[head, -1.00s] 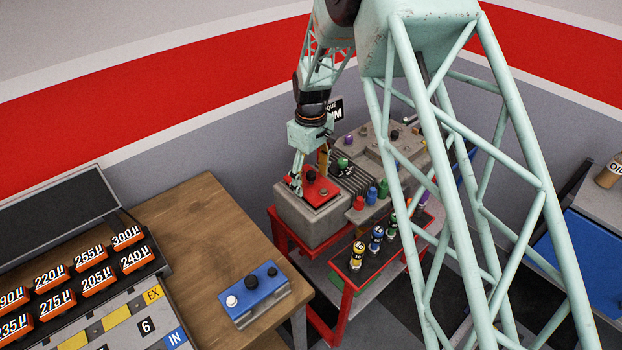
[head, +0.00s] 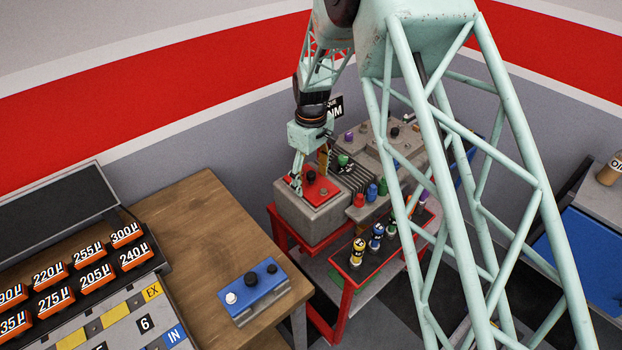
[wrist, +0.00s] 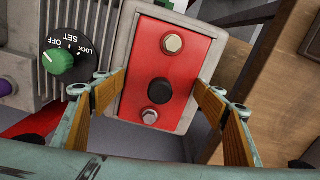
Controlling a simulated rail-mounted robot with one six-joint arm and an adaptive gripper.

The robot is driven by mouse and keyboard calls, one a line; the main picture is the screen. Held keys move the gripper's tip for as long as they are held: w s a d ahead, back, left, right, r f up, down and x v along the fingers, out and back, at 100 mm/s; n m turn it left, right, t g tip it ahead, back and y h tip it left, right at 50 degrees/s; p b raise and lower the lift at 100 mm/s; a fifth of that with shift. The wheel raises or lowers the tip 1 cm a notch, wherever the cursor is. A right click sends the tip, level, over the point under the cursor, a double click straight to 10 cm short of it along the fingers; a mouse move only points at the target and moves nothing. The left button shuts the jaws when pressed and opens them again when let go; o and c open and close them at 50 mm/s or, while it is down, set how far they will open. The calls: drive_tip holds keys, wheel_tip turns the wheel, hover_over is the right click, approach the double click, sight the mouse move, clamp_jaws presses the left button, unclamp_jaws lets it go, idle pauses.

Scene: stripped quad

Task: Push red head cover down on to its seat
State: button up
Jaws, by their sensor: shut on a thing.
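The red head cover (head: 327,184) lies on top of a grey block (head: 305,218) on the red-framed stand. In the wrist view the cover (wrist: 177,65) carries two hex bolts and a black knob in its middle. My gripper (head: 308,176) is over the cover's near-left part. The cover looks about level with the block's top. The fingers and arm hide part of it, and I cannot tell whether a gap remains beneath.
A finned grey engine body with coloured caps stands right of the block. A wooden bench (head: 185,235) with a blue-topped box (head: 252,288) is at left.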

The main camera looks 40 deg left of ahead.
sight(312, 173)
drive_tip(key=o, duration=1.1)
drive_tip(key=shift+f, duration=0.1)
drive_tip(key=shift+o, duration=0.2)
drive_tip(key=shift+r, duration=6.05)
